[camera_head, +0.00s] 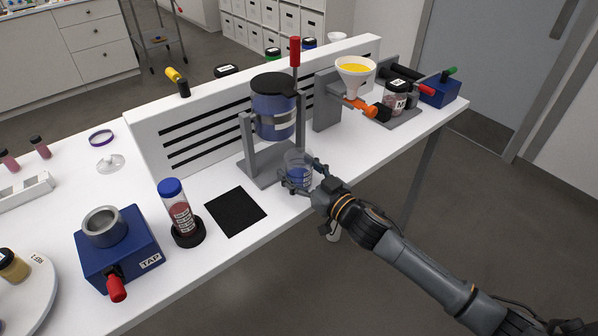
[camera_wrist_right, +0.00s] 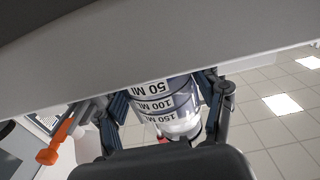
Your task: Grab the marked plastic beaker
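The clear plastic beaker (camera_head: 297,160) stands upright at the foot of the grey dispenser stand, with something blue showing in its lower part. In the right wrist view the beaker (camera_wrist_right: 166,105) shows labels reading 50 ML, 100 ML and 150 ML, upside down. My right gripper (camera_head: 305,178) is at the beaker from the front right, with one finger on either side. In the right wrist view the fingers of the right gripper (camera_wrist_right: 166,108) lie close to its walls; whether both press on it is unclear. My left gripper is out of view.
A blue dispenser jar (camera_head: 273,115) sits in the stand above and behind the beaker. A funnel (camera_head: 355,72) with an orange-handled valve is to the right. The table's front edge is close by.

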